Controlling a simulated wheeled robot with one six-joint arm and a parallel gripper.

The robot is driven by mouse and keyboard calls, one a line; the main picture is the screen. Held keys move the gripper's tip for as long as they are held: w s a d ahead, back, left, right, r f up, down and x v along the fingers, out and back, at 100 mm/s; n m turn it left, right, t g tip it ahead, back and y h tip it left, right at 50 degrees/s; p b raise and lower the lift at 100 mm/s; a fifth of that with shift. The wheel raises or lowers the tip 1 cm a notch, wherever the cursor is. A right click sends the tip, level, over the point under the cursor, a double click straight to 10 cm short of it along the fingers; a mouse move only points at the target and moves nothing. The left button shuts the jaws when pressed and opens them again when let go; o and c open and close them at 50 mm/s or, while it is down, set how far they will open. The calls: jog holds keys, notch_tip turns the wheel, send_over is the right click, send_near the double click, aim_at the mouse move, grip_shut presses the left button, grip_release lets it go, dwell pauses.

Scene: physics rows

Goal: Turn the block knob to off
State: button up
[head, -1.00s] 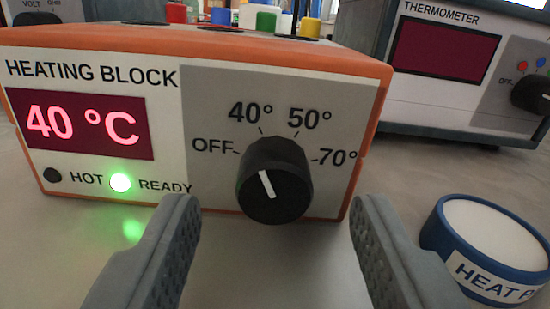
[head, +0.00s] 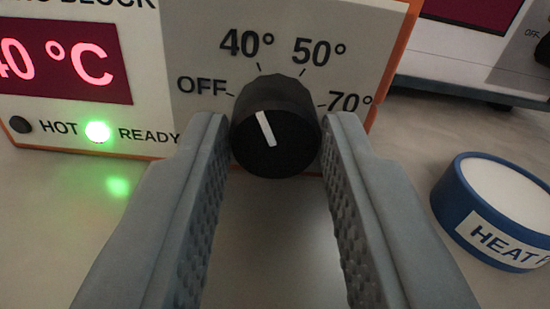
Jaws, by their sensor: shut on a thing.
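The block knob (head: 275,130) is a black dial with a white pointer line, low on the white and grey front of the heating block (head: 150,75). Its pointer tilts up and to the left, toward the 40° mark. The marks OFF, 40°, 50° and 70° run from left to right around the knob. My gripper (head: 276,135) is shut on the knob, one grey finger at its left side and one at its right. The block's red display reads 40 °C, its left part cut off. The green READY light is lit and the HOT light is dark.
A round blue container with a white top, labelled HEAT P (head: 500,205), stands on the grey table to the right of my gripper. The table in front of the heating block is clear.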

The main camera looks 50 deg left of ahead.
jog(key=n, duration=0.4)
jog(key=shift+n, duration=0.4)
jog(key=n, duration=0.4)
jog(key=shift+n, duration=0.4)
jog(key=o, duration=1)
jog(key=shift+c, duration=0.2)
jog(key=shift+f, duration=0.1)
